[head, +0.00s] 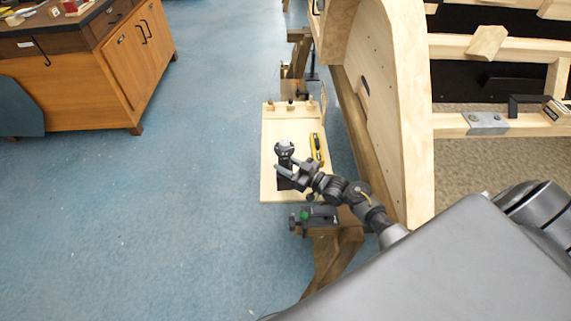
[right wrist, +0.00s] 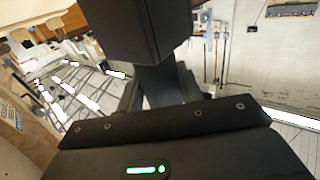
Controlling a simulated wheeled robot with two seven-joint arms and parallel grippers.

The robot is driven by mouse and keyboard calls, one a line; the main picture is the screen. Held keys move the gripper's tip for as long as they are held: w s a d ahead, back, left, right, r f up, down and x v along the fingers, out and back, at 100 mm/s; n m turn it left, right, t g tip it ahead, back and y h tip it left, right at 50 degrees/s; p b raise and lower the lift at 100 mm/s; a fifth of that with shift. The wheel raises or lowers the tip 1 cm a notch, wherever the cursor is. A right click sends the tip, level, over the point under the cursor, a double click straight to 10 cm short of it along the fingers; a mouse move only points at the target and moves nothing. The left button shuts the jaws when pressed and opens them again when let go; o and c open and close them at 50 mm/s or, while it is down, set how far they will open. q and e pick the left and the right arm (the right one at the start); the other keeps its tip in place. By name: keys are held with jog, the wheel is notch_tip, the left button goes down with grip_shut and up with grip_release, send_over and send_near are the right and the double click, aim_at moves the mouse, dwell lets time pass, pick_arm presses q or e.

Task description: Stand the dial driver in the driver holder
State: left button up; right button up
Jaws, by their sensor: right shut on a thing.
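The dial driver (head: 284,148) is dark grey with a round, dial-like top. In the head view it is over the pale wooden board, and I cannot tell whether it touches the board. My right gripper (head: 287,170) is shut on it from the right. In the right wrist view, a dark block of the driver (right wrist: 138,28) fills the upper middle, with a narrower neck between the fingers (right wrist: 160,92). I cannot clearly pick out the driver holder; it may be hidden behind the driver and gripper. My left gripper is not in view.
The narrow wooden board (head: 270,185) has pegs along its far end and a yellow-and-black tool (head: 317,148) at its right. A tall wooden frame (head: 400,90) stands close on the right. A green-marked clamp-like device (head: 312,217) sits at the near end. Blue floor is free on the left.

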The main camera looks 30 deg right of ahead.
jog(key=shift+r, duration=0.15)
jog(key=o, duration=1.2)
jog(key=shift+f, duration=0.2)
